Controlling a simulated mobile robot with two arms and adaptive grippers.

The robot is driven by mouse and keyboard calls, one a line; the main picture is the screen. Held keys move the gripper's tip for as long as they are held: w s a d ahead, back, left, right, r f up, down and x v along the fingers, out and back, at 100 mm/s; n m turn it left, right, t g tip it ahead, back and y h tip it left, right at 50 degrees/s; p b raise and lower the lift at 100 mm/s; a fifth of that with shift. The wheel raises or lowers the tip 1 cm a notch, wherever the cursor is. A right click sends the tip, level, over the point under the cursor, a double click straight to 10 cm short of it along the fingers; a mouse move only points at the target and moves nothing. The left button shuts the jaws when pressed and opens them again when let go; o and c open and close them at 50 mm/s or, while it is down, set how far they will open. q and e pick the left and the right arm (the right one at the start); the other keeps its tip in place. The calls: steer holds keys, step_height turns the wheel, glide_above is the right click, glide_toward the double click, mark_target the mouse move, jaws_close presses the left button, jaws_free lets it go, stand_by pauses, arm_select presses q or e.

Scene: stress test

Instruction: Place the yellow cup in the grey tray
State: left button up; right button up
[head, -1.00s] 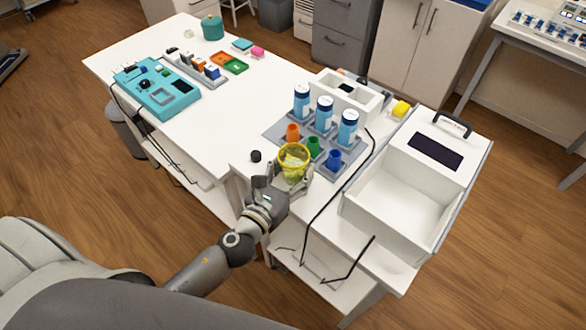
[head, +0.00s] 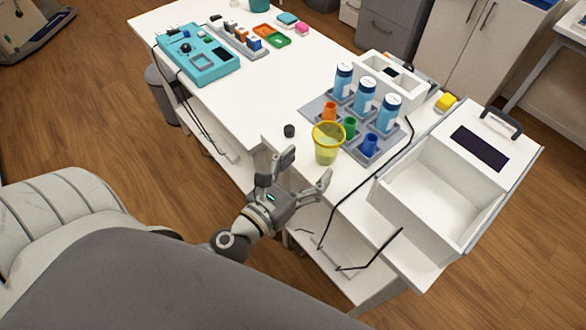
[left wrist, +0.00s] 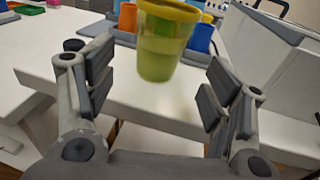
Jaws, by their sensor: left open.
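The yellow cup (head: 327,145), translucent with a brighter rim, stands upright on the white table near its front edge. It is just in front of the grey tray (head: 313,107), apparently outside it. The tray holds blue-and-white bottles and small orange, green and blue cups. My left gripper (head: 308,163) is open and empty, in front of the cup and off the table edge. In the left wrist view the yellow cup (left wrist: 160,45) shows beyond and between the spread fingers, apart from both. My right gripper is not in view.
A small black knob-like object (head: 289,131) sits left of the cup. A white open box (head: 405,205) stands to the right, with a black cable (head: 350,197) running beside it. A teal device (head: 198,57) is at the far left. The table's middle is clear.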

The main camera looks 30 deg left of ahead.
arm_select(q)
steer(key=shift+s+a+r+b, duration=0.15)
steer(key=shift+s+b, duration=0.35)
steer(key=shift+s, duration=0.6)
steer(key=shift+s+a+f+b, duration=0.15)
steer(key=shift+s+b, duration=0.35)
steer(key=shift+s, duration=0.6)
steer(key=shift+r, duration=0.15)
